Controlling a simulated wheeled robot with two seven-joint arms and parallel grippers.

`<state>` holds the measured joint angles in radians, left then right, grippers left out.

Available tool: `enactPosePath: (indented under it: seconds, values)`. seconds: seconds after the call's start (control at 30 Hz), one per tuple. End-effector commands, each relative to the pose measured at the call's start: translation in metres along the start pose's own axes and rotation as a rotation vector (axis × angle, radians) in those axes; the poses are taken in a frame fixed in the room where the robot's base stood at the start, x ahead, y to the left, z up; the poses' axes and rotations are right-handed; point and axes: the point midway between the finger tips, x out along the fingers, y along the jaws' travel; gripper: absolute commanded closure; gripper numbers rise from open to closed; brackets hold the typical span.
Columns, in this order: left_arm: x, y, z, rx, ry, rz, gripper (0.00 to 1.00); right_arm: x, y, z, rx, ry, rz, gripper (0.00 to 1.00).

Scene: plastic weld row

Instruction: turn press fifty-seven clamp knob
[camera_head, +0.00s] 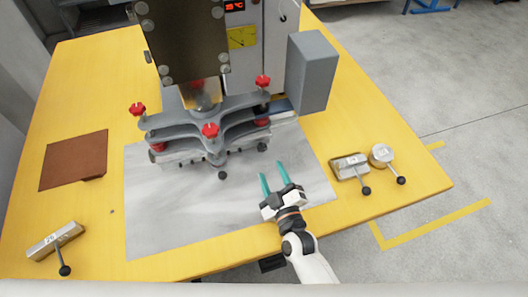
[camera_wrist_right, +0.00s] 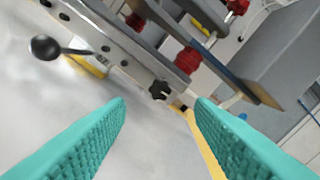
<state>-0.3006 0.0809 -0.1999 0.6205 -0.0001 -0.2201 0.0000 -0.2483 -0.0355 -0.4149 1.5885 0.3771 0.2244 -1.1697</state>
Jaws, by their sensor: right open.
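The press (camera_head: 205,110) stands at the back of the table, with a grey spider-shaped clamp frame carrying several red knobs (camera_head: 210,130). A small black star knob (camera_head: 262,147) sits on the frame's front edge at right; it also shows in the right wrist view (camera_wrist_right: 160,90). A black ball lever (camera_head: 222,175) hangs at the front, and shows in the wrist view too (camera_wrist_right: 45,47). My left gripper is out of view.
A grey sheet (camera_head: 150,220) covers the table's middle. Metal blocks with black ball handles lie at right (camera_head: 350,168) and front left (camera_head: 52,240). A round one (camera_head: 382,155) is at right. A brown plate (camera_head: 75,160) lies at left. A grey box (camera_head: 312,70) stands beside the press.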

Motion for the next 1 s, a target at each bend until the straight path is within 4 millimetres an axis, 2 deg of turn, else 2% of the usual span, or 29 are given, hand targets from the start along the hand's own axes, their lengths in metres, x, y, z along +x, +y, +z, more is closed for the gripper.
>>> enactPosePath:
  seconds: [0.03, 0.2, 0.4, 0.53, 0.8, 0.87, 1.0]
  values:
    - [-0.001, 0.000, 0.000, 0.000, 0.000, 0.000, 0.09, 0.012, -0.001, 0.001, 0.001, -0.002, -0.001, 0.51]
    - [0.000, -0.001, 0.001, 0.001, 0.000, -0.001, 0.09, 0.045, 0.000, 0.001, 0.001, -0.001, 0.000, 0.51]
    - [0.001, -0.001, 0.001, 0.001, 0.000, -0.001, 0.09, 0.070, 0.000, 0.000, 0.002, 0.000, 0.001, 0.51]
    - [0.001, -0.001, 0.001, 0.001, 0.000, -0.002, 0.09, 0.077, 0.000, 0.000, 0.002, 0.000, 0.001, 0.51]
    - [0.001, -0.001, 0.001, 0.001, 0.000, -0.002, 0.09, 0.078, 0.000, 0.000, 0.002, 0.001, 0.001, 0.51]
    - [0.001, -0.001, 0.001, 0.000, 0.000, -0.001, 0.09, 0.078, 0.000, 0.000, 0.002, 0.001, 0.001, 0.59]
    - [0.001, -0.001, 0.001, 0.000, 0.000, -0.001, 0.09, 0.078, 0.000, 0.000, 0.002, 0.001, 0.001, 0.82]
